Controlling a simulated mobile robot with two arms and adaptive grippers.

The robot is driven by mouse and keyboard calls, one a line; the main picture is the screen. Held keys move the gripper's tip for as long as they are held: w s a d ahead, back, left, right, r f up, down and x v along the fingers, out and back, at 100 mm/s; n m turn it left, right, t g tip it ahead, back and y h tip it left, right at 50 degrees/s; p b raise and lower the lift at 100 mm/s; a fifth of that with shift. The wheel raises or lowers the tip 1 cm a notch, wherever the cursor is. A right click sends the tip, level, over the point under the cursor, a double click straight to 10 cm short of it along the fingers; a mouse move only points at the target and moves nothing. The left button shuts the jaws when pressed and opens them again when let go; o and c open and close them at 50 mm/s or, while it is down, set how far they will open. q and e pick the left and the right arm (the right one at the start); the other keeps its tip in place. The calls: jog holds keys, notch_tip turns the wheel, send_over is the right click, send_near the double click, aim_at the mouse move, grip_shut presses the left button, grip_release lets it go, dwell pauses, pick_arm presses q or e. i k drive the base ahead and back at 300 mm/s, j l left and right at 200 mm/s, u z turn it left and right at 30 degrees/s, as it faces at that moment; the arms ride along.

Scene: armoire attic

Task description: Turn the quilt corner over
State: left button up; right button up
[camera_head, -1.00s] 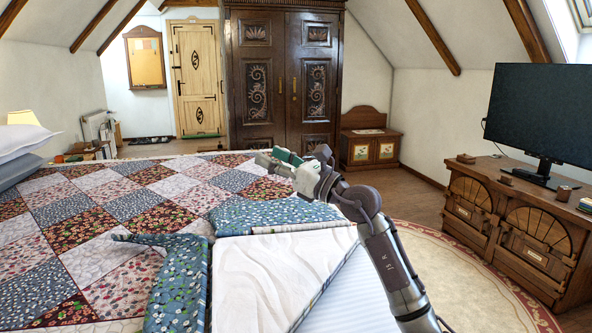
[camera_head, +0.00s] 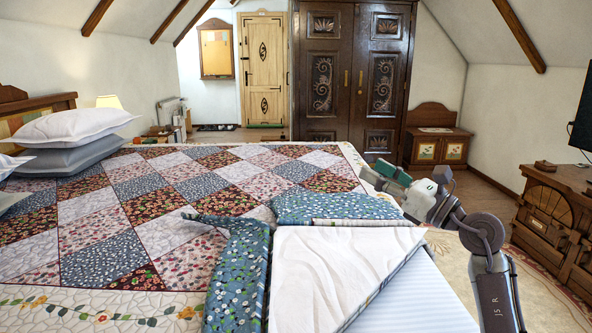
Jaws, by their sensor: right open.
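The patchwork quilt (camera_head: 145,190) covers the bed. Its near right corner is folded back, with a blue floral band (camera_head: 238,268) and a pale underside (camera_head: 335,262) showing, and the white striped mattress (camera_head: 425,300) is bare beside it. My right gripper (camera_head: 372,178) is open at the bed's right edge, beyond the folded part and pointing left. No cloth shows between its fingers. My left gripper is not in view.
Pillows (camera_head: 75,128) lie at the left by the headboard. A dark armoire (camera_head: 350,75) and a small chest (camera_head: 437,145) stand at the back. A wooden cabinet (camera_head: 555,215) stands at the right, with open floor and rug between it and the bed.

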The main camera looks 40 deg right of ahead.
aim_at(319, 278)
jog(key=k+j, duration=0.2)
jog(key=j, duration=0.2)
jog(key=k+j, duration=0.2)
jog(key=j, duration=0.2)
jog(key=k+j, duration=0.2)
jog(key=j, duration=0.2)
